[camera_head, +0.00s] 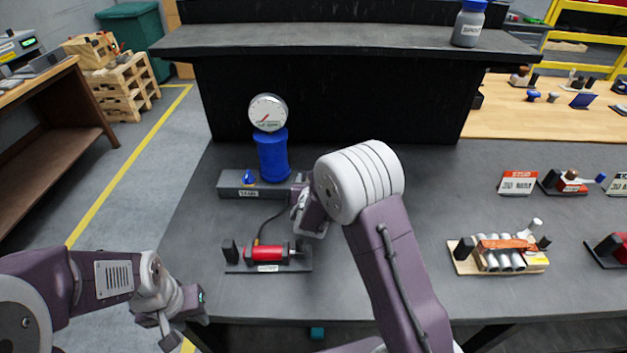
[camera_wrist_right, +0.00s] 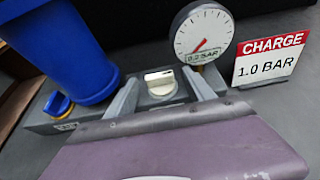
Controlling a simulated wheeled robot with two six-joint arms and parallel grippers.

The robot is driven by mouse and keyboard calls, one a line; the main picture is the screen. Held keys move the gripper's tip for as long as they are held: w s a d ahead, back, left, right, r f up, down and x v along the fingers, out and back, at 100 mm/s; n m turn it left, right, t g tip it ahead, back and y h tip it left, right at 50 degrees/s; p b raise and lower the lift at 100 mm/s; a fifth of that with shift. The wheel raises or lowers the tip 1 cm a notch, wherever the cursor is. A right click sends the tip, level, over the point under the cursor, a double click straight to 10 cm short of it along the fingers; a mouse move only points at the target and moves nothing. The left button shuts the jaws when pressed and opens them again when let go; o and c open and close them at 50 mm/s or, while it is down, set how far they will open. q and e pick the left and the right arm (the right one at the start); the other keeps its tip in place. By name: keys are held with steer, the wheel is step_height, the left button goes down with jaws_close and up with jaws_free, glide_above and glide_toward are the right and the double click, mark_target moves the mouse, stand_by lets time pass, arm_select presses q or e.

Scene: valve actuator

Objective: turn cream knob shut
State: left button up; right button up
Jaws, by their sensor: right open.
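The cream knob (camera_wrist_right: 160,82) sits on the grey valve base (camera_head: 228,186), and its grip bar lies roughly crosswise in the right wrist view. My right gripper (camera_wrist_right: 164,92) is open, with one finger on each side of the knob. A small gap shows on both sides. In the head view my right gripper (camera_head: 308,215) is at the right end of the base, and my arm hides the knob. My left gripper (camera_head: 178,326) is low at the left, off the table's edge; its finger opening is unclear.
A blue cylinder (camera_head: 272,156) with a gauge (camera_head: 268,112) stands on the base; a blue knob (camera_head: 249,178) is to its left. A red cylinder fixture (camera_head: 264,254) lies in front. A sign (camera_wrist_right: 270,58) reads CHARGE 1.0 BAR. A tube rack (camera_head: 500,256) is at right.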

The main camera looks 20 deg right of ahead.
jaws_close()
steer(key=shift+a, duration=0.1)
steer(key=shift+w+a+m+g+h+p, duration=0.15)
steer(key=shift+m+g+h+p, duration=0.1)
steer(key=shift+m+h, duration=0.2)
steer(key=shift+s+a+m+g+h+p, duration=0.1)
steer(key=shift+m+g+h+p, duration=0.1)
steer(key=shift+m+h, duration=0.25)
steer(key=m+h, duration=0.1)
steer(key=m+g+h+p, duration=0.2)
steer(key=shift+w+a, duration=0.25)
steer(key=shift+a, duration=0.05)
steer(key=shift+w+a+m+g+h, duration=0.1)
steer(key=shift+w+m+g+h, duration=0.05)
steer(key=shift+m+g+h, duration=0.85)
steer(key=shift+w+a+m+g+h, duration=0.15)
steer(key=shift+m+g+h, duration=0.5)
steer(key=shift+m, duration=0.35)
